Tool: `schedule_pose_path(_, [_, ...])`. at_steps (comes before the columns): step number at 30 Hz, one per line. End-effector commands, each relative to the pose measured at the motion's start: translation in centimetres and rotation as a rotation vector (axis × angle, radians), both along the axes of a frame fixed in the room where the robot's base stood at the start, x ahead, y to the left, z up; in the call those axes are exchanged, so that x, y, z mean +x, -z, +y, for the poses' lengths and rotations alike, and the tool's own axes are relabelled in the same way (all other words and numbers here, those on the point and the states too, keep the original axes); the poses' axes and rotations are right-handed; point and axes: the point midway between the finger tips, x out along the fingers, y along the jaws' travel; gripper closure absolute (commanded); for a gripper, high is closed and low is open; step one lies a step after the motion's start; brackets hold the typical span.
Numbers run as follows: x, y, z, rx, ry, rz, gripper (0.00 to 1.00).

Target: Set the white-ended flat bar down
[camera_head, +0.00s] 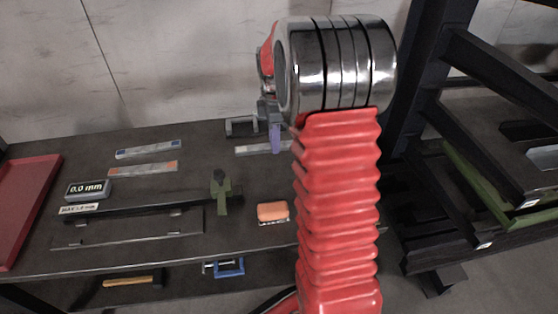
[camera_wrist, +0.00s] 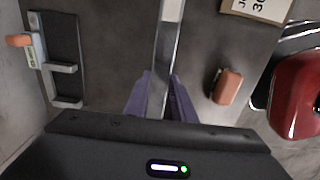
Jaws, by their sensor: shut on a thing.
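The white-ended flat bar is a long grey metal strip (camera_wrist: 163,65) with a white patch at its far end in the wrist view. It runs from the top edge down between the purple fingers of my gripper (camera_wrist: 161,98), which is shut on it. In the head view the bar (camera_head: 250,150) lies level at the back of the dark bench (camera_head: 110,209), partly hidden by my arm. My gripper (camera_head: 276,140) points down over it, fingers on the bar. I cannot tell whether the bar touches the bench top.
A blue-ended bar (camera_head: 148,149) and an orange-ended bar (camera_head: 143,169) lie to the left. A red tray (camera_head: 24,205) is far left, dark racks right.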

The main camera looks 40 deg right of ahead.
Motion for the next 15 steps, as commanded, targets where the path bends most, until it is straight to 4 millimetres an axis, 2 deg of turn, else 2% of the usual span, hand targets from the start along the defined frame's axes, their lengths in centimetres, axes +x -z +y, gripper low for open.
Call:
schedule_pose_path(8, [-0.3,0.5,-0.7,-0.001,0.015,-0.002,1.0])
schedule_pose_path(15, [-0.4,3.8,-0.8,0.0,0.017,0.0,1.0])
